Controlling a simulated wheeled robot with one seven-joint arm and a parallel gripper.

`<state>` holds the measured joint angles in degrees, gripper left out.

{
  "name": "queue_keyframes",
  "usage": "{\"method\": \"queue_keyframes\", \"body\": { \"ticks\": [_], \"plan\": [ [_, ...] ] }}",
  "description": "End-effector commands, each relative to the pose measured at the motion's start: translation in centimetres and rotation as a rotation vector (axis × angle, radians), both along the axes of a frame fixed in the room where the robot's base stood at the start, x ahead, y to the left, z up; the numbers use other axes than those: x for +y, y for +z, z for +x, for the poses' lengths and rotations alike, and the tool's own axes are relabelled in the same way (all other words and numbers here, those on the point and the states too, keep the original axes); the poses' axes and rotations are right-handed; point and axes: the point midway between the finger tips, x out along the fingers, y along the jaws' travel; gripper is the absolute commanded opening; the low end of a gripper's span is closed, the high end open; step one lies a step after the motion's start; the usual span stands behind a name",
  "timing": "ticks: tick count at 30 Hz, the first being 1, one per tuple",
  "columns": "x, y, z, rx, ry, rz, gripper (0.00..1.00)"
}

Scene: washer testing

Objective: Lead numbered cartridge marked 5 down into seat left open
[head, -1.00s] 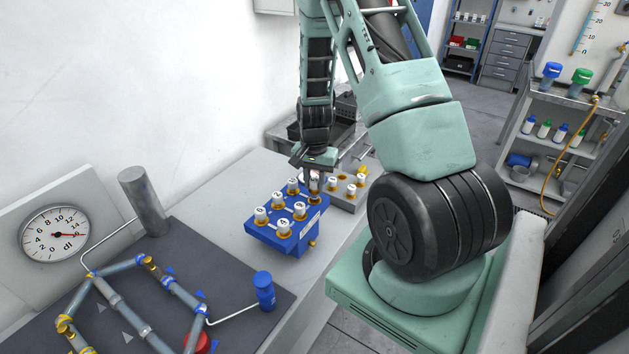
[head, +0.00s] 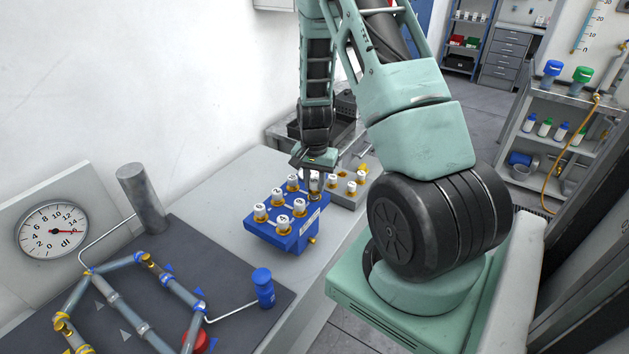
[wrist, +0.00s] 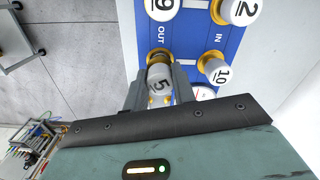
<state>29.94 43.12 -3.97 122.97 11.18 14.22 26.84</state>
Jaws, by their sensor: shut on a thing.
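The cartridge marked 5 (wrist: 160,78) is a grey-white cylinder between the fingers of my gripper (wrist: 160,88) in the wrist view. My gripper is shut on it. Its far end meets a gold ring (wrist: 158,55) on the blue block (wrist: 188,40), by the OUT label. I cannot tell how deep it sits. In the head view my gripper (head: 316,168) is over the far right corner of the blue block (head: 275,236), and the cartridge (head: 315,183) shows just below it, roughly upright.
A dark pipe board with a gauge (head: 52,231) lies at the near left.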

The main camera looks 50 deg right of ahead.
Motion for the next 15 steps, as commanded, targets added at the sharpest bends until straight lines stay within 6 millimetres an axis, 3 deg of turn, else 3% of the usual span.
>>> {"method": "queue_keyframes", "body": {
  "ticks": [15],
  "plan": [
    [0.0,-2.1,0.0,0.0,0.0,0.0,0.02]
  ]
}}
